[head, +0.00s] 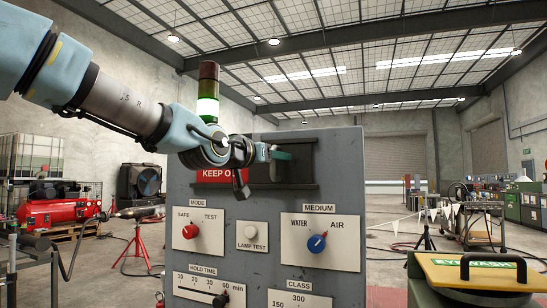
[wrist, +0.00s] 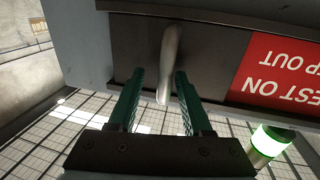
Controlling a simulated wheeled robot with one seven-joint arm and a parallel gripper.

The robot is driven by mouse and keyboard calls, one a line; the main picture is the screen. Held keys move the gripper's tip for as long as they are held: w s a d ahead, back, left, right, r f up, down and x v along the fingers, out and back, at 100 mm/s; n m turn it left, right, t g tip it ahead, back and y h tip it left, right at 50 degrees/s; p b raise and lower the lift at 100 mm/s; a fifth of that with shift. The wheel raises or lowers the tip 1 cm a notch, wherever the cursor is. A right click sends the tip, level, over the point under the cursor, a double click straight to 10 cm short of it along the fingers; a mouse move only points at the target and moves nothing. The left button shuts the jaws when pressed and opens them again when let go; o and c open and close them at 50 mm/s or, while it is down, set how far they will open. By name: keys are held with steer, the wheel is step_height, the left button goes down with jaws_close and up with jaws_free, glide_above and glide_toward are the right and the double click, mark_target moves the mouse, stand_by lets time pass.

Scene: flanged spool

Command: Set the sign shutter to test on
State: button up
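The sign shutter (head: 301,172) is a dark plate between two rails at the top of the grey panel. It covers the right part of the sign window. The red sign (head: 222,176) shows to its left, with "KEEP O" readable and its upper part behind my arm. In the wrist view, upside down, the sign (wrist: 285,75) reads part of "TEST ON" and "KEEP OUT". A pale handle (wrist: 170,55) sticks out from the dark plate (wrist: 130,45). My gripper (head: 283,154) is open at the shutter. Its green fingers (wrist: 160,76) stand either side of the handle's end, with a visible gap on the left.
Below the shutter are the red mode knob (head: 190,231), the lamp test button (head: 251,232) and the blue medium knob (head: 316,243). A signal tower (head: 208,85) with a lit band stands behind the panel top. A yellow-lidded case (head: 480,274) is at lower right.

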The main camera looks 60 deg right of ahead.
steer(key=shift+a, duration=0.1)
steer(key=a+p, duration=0.9)
steer(key=a, duration=0.1)
steer(key=shift+s+a, duration=0.25)
steer(key=shift+s, duration=0.1)
stand_by(0.5)
stand_by(0.7)
